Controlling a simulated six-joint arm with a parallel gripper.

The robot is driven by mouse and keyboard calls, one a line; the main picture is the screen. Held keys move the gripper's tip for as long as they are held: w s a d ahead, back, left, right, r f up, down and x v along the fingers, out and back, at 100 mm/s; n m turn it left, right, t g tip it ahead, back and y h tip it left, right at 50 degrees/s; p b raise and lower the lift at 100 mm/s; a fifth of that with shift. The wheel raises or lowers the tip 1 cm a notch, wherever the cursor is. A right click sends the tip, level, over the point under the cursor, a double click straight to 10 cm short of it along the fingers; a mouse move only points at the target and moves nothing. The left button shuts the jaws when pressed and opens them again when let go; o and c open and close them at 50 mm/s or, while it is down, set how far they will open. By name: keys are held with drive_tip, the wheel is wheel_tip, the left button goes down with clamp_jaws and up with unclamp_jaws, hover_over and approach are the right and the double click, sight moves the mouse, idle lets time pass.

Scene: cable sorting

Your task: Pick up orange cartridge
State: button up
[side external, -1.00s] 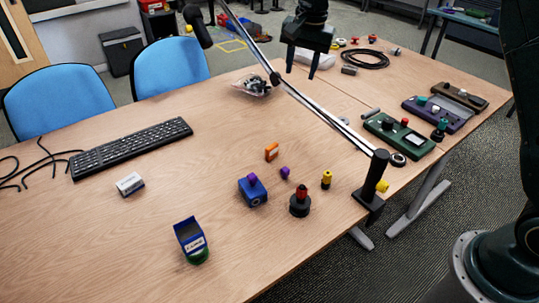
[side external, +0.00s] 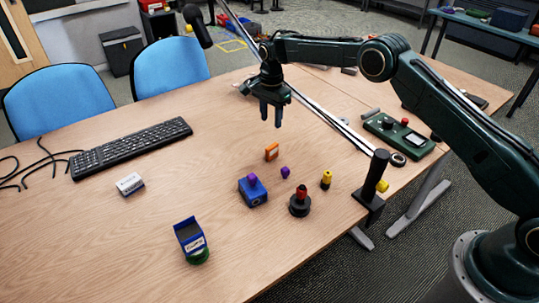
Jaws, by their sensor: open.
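The orange cartridge (side external: 271,152) is a small block on the wooden table, near the middle of the side external view. It has a pale marking on its side. My gripper (side external: 271,122) is open and empty, pointing down. In the picture it appears just above the cartridge, apart from it, with its two fingers spread. The exact height of the gripper over the table is hard to tell.
Close to the cartridge stand a small purple piece (side external: 285,172), a blue box with a purple top (side external: 253,190), a red-and-black knob (side external: 300,202) and a yellow piece (side external: 326,179). A metal boom (side external: 330,118) crosses behind.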

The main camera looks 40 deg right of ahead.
sight(271, 147)
drive_tip(key=shift+f, duration=4.35)
drive_tip(key=shift+f, duration=0.1)
drive_tip(key=shift+a+f, duration=0.1)
drive_tip(key=shift+f, duration=2.4)
drive_tip(key=shift+c, duration=0.2)
clamp_jaws()
